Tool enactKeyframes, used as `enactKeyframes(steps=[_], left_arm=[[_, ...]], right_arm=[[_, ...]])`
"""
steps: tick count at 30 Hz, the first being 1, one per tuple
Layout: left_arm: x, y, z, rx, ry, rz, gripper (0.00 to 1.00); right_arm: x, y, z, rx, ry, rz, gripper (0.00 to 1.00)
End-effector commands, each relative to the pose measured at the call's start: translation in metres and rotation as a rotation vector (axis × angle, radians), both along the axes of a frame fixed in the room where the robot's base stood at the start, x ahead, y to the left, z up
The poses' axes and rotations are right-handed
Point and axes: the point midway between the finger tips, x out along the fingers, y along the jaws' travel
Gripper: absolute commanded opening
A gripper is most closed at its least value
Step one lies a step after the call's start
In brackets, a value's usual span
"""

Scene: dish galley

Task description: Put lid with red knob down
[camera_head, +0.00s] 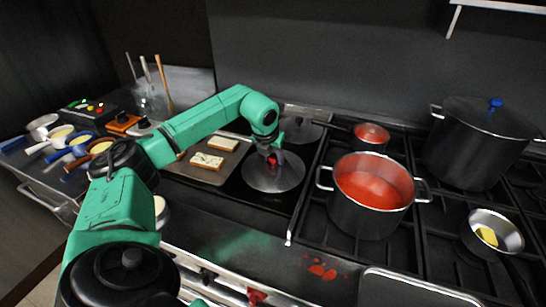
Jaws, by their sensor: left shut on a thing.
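The lid with the red knob (262,183) is a round, shiny metal disc over the dark flat plate left of the burner grates. My left gripper (271,157) comes down from above and is shut on its red knob, which is partly hidden by the fingers. The lid looks about level, low over the plate. I cannot tell whether its rim touches the surface. My right gripper is not in view.
An open pot of red sauce (374,185) stands right of the lid, with a smaller red-sauce pan (371,133) behind. Another lid (301,131) lies behind. A bread tray (208,175) is close on the left. A blue-knobbed stockpot (470,150) stands far right.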

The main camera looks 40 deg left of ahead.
Motion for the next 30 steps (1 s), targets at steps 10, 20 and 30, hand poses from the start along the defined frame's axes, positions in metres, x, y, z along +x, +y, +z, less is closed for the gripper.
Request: enactKeyframes(steps=[10,20,30], left_arm=[[0.000,0.000,-0.009,0.000,-0.002,0.001,0.00],[0.000,0.000,-0.008,0.001,-0.001,0.001,0.71],[-0.015,-0.005,0.033,0.001,-0.008,0.001,0.71]], right_arm=[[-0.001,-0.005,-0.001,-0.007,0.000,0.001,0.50],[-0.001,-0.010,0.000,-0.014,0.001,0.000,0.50],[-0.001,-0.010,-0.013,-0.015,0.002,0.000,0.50]])
